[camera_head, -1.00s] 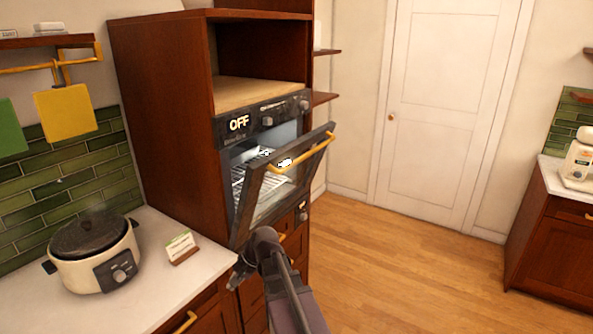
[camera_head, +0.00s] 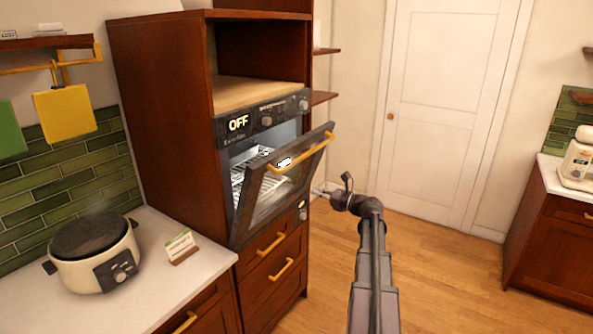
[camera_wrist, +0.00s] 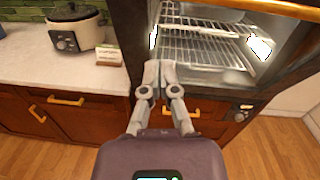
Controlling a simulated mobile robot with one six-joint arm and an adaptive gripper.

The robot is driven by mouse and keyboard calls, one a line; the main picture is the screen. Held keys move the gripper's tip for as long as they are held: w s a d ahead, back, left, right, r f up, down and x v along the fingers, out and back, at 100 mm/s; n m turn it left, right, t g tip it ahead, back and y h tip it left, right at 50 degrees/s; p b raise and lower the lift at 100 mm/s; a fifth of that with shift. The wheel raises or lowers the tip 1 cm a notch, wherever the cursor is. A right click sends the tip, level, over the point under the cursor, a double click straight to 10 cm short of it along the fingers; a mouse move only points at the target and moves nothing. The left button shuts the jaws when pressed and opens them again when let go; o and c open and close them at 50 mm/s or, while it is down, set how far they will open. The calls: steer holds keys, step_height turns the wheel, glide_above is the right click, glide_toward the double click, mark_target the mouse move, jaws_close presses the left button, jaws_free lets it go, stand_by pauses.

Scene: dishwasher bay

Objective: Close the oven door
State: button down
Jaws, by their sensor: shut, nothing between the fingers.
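The oven (camera_head: 236,142) is built into the tall wooden cabinet, and its display reads OFF. Its door (camera_head: 283,185) is hinged at the bottom and stands partly open, tilted outward, with a yellow handle (camera_head: 303,155) along the top edge. Wire racks show inside behind the glass. My gripper (camera_head: 318,191) is to the right of the door and lower than the handle, in front of the cabinet. In the wrist view my gripper (camera_wrist: 159,66) has its fingers together and empty, with the oven door (camera_wrist: 215,80) just beyond them. I cannot tell whether they touch.
A cream cooker (camera_head: 95,255) and a small card (camera_head: 181,247) stand on the white counter (camera_head: 160,290) at left. Drawers with yellow handles (camera_head: 271,243) are below the oven. The wooden floor (camera_head: 450,280) at right is clear. A white door (camera_head: 440,100) is behind.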

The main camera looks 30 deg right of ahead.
steer(key=d, duration=0.1)
steer(key=s+d+r+m+t, duration=0.1)
steer(key=d, duration=0.1)
steer(key=d+r+m, duration=0.1)
steer(key=shift+s+d+h, duration=0.2)
steer(key=shift+d+h, duration=0.05)
steer(key=shift+h, duration=0.15)
steer(key=shift+w+a, duration=0.1)
steer(key=shift+w, duration=0.05)
steer(key=p+x, duration=0.2)
steer(key=x, duration=1.1)
steer(key=shift+w+r, duration=0.2)
steer(key=shift+w, duration=0.15)
steer(key=shift+a, duration=0.1)
